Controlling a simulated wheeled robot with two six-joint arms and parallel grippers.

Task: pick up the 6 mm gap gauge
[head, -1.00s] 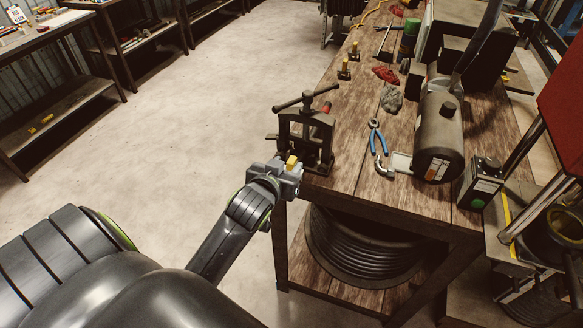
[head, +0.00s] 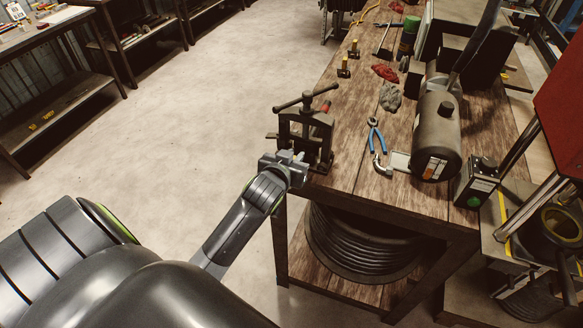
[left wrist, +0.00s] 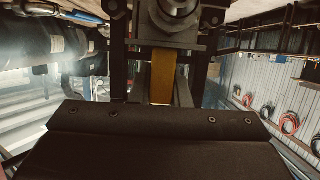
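A yellow strip (left wrist: 161,80), likely the gap gauge, stands between the two fingers of my left gripper (left wrist: 162,88) in the left wrist view. No size marking is readable on it. The fingers are apart, one on each side of the strip; firm contact does not show. In the head view my left gripper (head: 294,160) is at the near left bench corner, in front of the dark screw-topped press (head: 305,128). The strip is hidden there. My right gripper is not in view.
The wooden bench (head: 345,175) holds blue-handled pliers (head: 376,136), a red cloth (head: 385,73), a grey cloth (head: 390,97), small yellow-topped pieces (head: 344,68) and a dark cylindrical machine (head: 437,130). A black hose coil (head: 360,245) lies below. The floor at left is clear.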

